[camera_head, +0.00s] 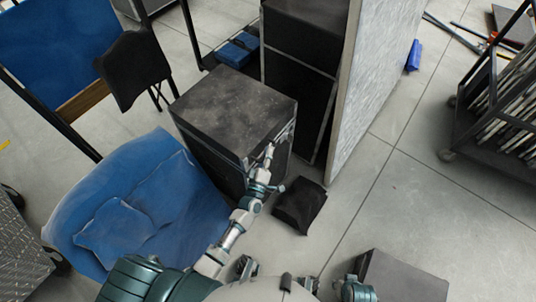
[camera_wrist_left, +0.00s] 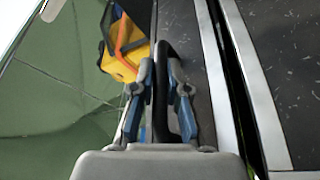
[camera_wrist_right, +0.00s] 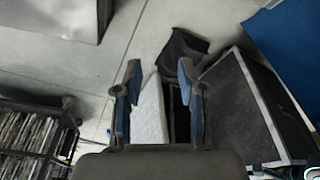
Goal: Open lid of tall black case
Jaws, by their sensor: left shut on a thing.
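The tall black case (camera_head: 215,95) stands upright on the floor, its dusty lid on top. My left gripper (camera_head: 270,148) is at the case's right front edge, just below the lid. In the left wrist view, my left gripper (camera_wrist_left: 160,95) is shut on a dark handle-like strip (camera_wrist_left: 161,85). Beside it are metal-trimmed panels of the case (camera_wrist_left: 193,70) with a narrow dark seam. The lid looks down in the head view. My right gripper (camera_wrist_right: 160,95) is open and empty in the right wrist view, with the case (camera_wrist_right: 250,105) to its right.
A pale panel (camera_head: 362,85) and a dark cabinet (camera_head: 300,85) stand right of the case. A black bag (camera_head: 299,205) lies in front. A blue beanbag (camera_head: 150,195) lies at left, a chair (camera_head: 133,68) behind it. A rack (camera_head: 500,110) is far right; floor between is open.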

